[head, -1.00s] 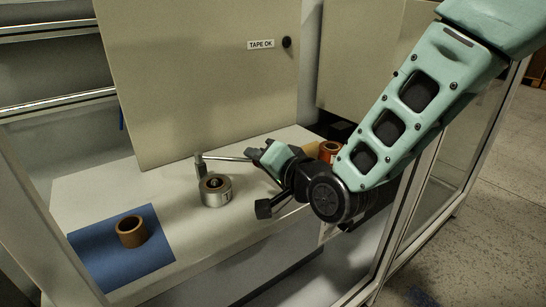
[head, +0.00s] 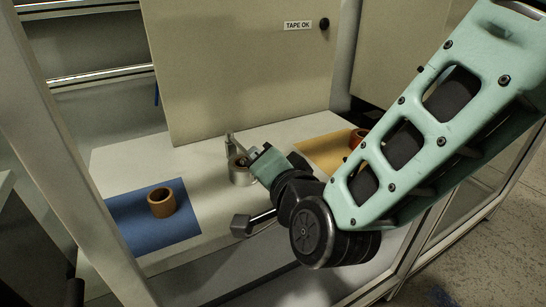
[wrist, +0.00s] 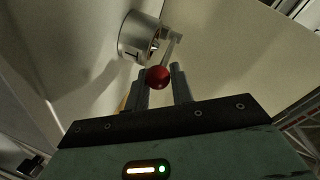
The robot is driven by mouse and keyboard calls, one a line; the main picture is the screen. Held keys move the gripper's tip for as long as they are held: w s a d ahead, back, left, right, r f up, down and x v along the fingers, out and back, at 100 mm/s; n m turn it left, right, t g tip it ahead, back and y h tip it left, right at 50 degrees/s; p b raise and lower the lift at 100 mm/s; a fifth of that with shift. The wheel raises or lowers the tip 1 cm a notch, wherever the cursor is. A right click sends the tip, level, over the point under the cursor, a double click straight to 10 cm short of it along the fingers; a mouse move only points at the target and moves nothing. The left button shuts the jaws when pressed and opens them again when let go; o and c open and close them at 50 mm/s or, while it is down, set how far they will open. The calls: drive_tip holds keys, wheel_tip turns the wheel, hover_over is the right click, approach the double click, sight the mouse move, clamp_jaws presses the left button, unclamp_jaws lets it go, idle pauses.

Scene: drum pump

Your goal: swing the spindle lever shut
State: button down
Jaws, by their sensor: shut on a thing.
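The silver spindle (head: 241,176) stands on the white worktop, partly hidden behind my gripper (head: 257,164) in the head view. The lever (head: 230,144) is pale metal, pivots at the spindle's back left and runs toward my gripper. In the wrist view the spindle (wrist: 137,38) is at the upper middle, with the lever arm (wrist: 173,46) beside it and ending in a red ball knob (wrist: 158,77). The knob sits between the fingers of my gripper (wrist: 161,72), which is shut on the lever. The exact finger contact is hard to see.
A brown roll (head: 161,203) sits on a blue mat (head: 128,228) at the left. A beige panel (head: 240,70) stands behind. Frame posts flank the worktop.

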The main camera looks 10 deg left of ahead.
drive_tip(key=shift+s+f, duration=0.25)
drive_tip(key=shift+f, duration=0.3)
drive_tip(key=c, duration=1.3)
unclamp_jaws()
drive_tip(key=shift+o, duration=0.2)
drive_tip(key=shift+w+r, duration=0.1)
drive_tip(key=shift+r, duration=0.05)
drive_tip(key=shift+r, duration=0.1)
